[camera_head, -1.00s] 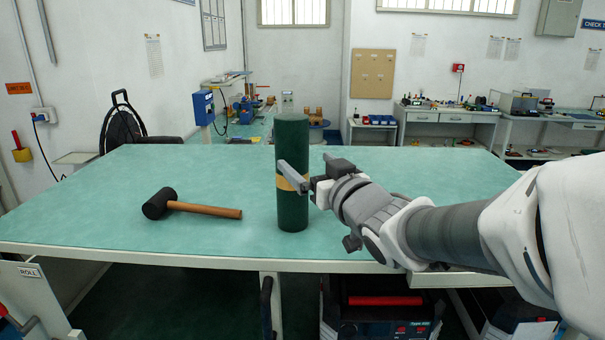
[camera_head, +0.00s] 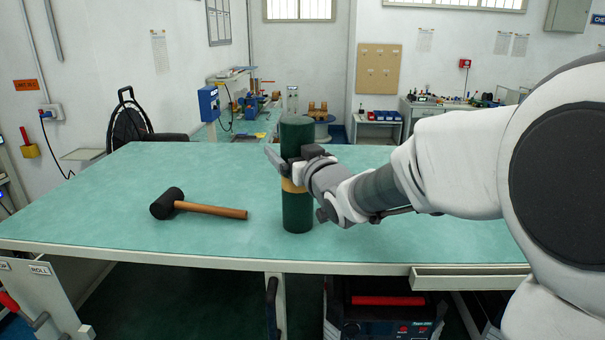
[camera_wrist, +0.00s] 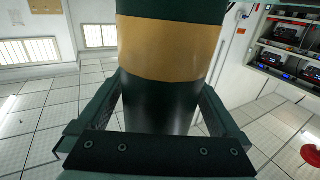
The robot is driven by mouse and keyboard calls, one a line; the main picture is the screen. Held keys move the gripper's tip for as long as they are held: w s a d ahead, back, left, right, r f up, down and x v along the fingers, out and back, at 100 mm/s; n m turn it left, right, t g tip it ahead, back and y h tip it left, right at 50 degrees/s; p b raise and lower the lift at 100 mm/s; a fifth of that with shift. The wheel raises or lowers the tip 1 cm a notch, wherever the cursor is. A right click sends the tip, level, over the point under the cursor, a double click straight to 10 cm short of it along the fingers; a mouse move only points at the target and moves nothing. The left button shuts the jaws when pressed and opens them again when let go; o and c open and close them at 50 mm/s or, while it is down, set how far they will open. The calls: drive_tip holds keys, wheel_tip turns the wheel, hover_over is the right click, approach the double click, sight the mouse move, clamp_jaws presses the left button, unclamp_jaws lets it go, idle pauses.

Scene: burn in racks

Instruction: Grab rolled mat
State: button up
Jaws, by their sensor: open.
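The rolled mat (camera_head: 297,213) is a dark green upright cylinder with a tan band, standing on the green table (camera_head: 120,215). My gripper (camera_head: 285,165) is at the mat's upper half, around the band's height, with one finger showing at its left front. In the wrist view the mat (camera_wrist: 165,103) fills the middle, its tan band across the upper part. The gripper's two fingers (camera_wrist: 160,118) lie on either side of it, open around it. The far finger is hidden by the mat in the head view.
A mallet (camera_head: 210,210) with a black head and wooden handle lies on the table to the left of the mat. A slightly open drawer (camera_head: 470,278) is under the table's front right edge. The table's left part is mostly clear.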

drive_tip(key=shift+w, duration=0.1)
clamp_jaws()
drive_tip(key=shift+r, duration=0.1)
idle(0.4)
